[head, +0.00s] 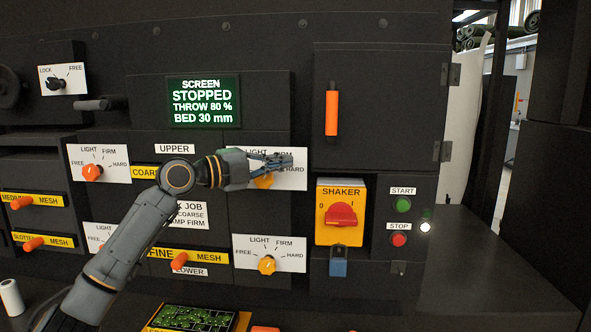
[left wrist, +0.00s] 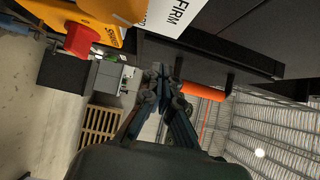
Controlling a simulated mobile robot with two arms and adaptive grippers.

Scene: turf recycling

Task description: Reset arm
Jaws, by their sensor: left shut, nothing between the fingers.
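My left arm reaches up from the lower left in the head view. Its gripper (head: 277,162) is shut and empty in front of the upper right clamp dial plate (head: 297,179), covering part of its lettering. The orange knob (head: 264,181) of that dial shows just under the fingers; I cannot tell whether they touch it. In the left wrist view the closed fingers (left wrist: 160,82) point away from me, with nothing between them. My right gripper is not seen.
The yellow shaker switch (head: 327,232) with a red knob is right of the gripper. An orange door handle (head: 332,113) is above it. The green screen (head: 204,102) reads STOPPED. More dials and orange mesh handles (head: 180,261) line the panel. A dark counter (head: 480,285) at right is clear.

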